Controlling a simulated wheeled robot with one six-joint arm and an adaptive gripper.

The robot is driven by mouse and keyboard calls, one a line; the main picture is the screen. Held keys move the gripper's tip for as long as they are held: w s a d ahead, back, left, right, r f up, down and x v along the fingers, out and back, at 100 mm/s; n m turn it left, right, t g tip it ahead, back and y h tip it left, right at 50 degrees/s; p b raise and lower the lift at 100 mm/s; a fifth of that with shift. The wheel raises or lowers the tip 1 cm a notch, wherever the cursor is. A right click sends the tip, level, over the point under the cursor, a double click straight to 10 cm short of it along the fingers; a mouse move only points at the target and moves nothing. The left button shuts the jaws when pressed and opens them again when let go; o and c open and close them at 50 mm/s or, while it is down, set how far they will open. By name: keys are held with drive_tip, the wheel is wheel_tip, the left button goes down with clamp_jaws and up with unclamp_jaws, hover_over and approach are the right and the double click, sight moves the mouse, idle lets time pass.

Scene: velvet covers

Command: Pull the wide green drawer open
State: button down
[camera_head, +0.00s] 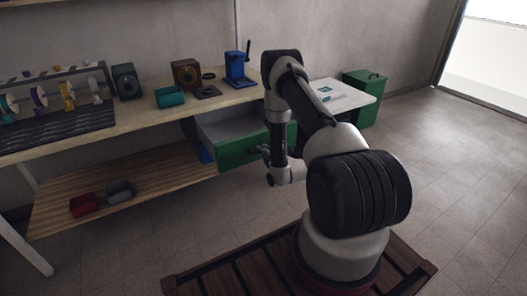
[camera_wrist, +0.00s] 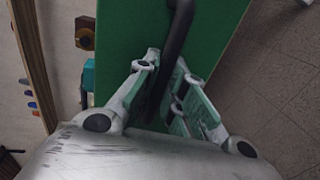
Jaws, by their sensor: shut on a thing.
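The wide green drawer (camera_head: 240,151) hangs under the wooden workbench and stands out from it, with part of its grey inside showing. Its green front (camera_wrist: 122,45) fills the middle of the wrist view. The dark bar handle (camera_wrist: 177,32) runs across that front. My gripper (camera_wrist: 166,66) has its fingers on both sides of the handle and is shut on it. In the head view my gripper (camera_head: 264,152) is at the drawer front, small and partly hidden by my arm.
Red (camera_head: 83,206) and grey (camera_head: 119,192) bins sit on the lower shelf. A green container (camera_head: 365,98) stands at the back right. The floor at right is clear.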

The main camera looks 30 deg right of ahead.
drive_tip(key=shift+s, duration=0.1)
drive_tip(key=c, duration=1.5)
unclamp_jaws()
drive_tip(key=v, duration=1.2)
